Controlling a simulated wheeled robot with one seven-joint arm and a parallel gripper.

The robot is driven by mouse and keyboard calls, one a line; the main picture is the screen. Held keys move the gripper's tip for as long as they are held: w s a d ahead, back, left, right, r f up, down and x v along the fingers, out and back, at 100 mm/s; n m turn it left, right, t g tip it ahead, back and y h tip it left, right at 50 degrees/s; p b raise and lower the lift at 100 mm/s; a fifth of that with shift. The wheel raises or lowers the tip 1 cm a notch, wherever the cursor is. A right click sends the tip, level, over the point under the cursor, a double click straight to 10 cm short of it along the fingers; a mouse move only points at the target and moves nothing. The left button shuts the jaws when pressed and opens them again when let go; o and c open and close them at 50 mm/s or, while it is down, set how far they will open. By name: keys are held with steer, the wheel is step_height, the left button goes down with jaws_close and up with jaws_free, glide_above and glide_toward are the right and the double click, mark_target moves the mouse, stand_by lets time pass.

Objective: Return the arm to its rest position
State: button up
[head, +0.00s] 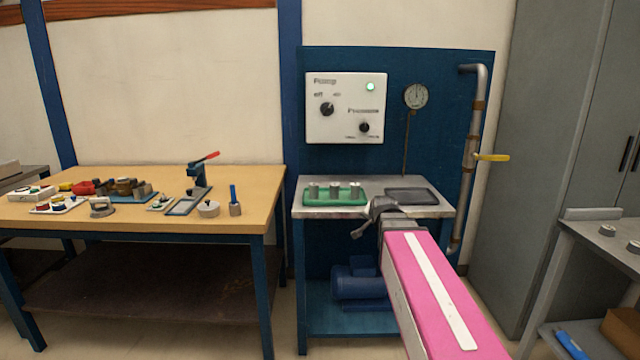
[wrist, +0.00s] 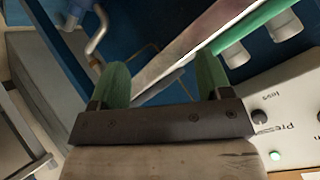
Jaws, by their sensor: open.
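My pink arm (head: 440,290) reaches forward from the bottom right in the head view. My gripper (head: 370,215) is in front of the front edge of the small metal bench (head: 350,208). In the wrist view its two green fingertips (wrist: 162,78) are spread apart with nothing held between them. The bench's pale edge (wrist: 190,45) shows beyond the fingers in that tilted view. Whether the gripper touches the bench cannot be told.
The bench holds a green tray (head: 330,201) with three metal cylinders and a dark tray (head: 411,196). Behind are a white control box (head: 345,107), a gauge (head: 415,96) and a pipe with a yellow lever (head: 492,157). A wooden workbench (head: 120,219) stands left.

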steer(key=s+f+n+g, duration=0.7)
steer(key=s+f+g, duration=0.3)
steer(key=s+f, duration=1.1)
step_height(320, 180, down, 2)
steer(key=shift+f+n, duration=0.2)
steer(key=shift+n, duration=0.1)
steer(key=shift+w, duration=0.1)
